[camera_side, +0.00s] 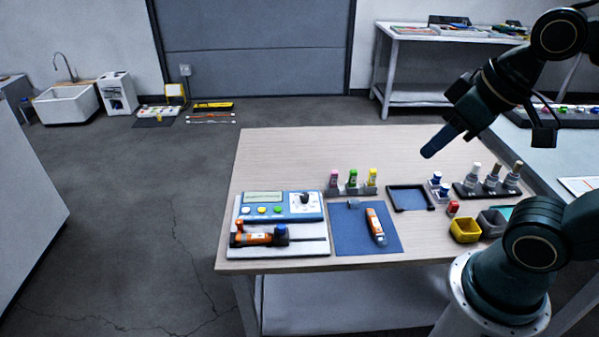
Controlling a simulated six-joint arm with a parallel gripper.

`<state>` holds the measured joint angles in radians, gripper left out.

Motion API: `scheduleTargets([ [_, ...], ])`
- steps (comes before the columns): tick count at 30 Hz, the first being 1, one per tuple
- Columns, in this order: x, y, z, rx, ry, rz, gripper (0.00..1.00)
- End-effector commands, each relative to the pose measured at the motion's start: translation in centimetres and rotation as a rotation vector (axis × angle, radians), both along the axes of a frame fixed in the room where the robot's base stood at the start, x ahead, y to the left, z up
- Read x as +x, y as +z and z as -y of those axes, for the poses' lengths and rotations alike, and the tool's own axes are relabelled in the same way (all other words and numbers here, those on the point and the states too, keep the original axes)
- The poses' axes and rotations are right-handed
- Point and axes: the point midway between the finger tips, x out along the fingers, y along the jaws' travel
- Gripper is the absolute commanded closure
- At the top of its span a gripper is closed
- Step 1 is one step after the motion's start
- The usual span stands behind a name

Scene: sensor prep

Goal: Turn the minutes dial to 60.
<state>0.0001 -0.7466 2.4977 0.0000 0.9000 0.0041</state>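A blue and white control unit (279,207) sits at the left front of the table. It has a greenish display (263,197), a row of small coloured buttons, and a dark round dial (304,198) on a white face at its right. The dial's markings and pointer are too small to read. My gripper (432,152) is up in the air over the table's back right, well apart from the dial and pointing down to the left. Its fingers look like one narrow blue shape, so its opening cannot be told.
In front of the unit, an orange and black device (258,236) lies on a white base. A blue mat (350,238) holds an orange tool (375,226). Behind stand several coloured bottles (353,178). A dark tray (411,198), small bins (465,230) and a rack (488,188) are right. The back left tabletop is clear.

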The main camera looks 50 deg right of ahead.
Motion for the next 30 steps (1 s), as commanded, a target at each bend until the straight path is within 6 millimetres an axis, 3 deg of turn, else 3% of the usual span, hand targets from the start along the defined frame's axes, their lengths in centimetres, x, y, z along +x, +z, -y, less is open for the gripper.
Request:
scheduleTargets([
  [1,0.2,0.1,0.0,0.003,-0.005,-0.002,0.65],
  [3,0.5,0.2,0.0,0.009,-0.019,-0.008,0.53],
  [11,3.5,0.9,0.3,0.067,-0.146,-0.055,0.53],
  [20,9.3,1.0,0.9,0.159,-0.382,-0.131,0.53],
  [30,16.3,-1.0,1.9,0.247,-0.662,-0.213,0.53],
])
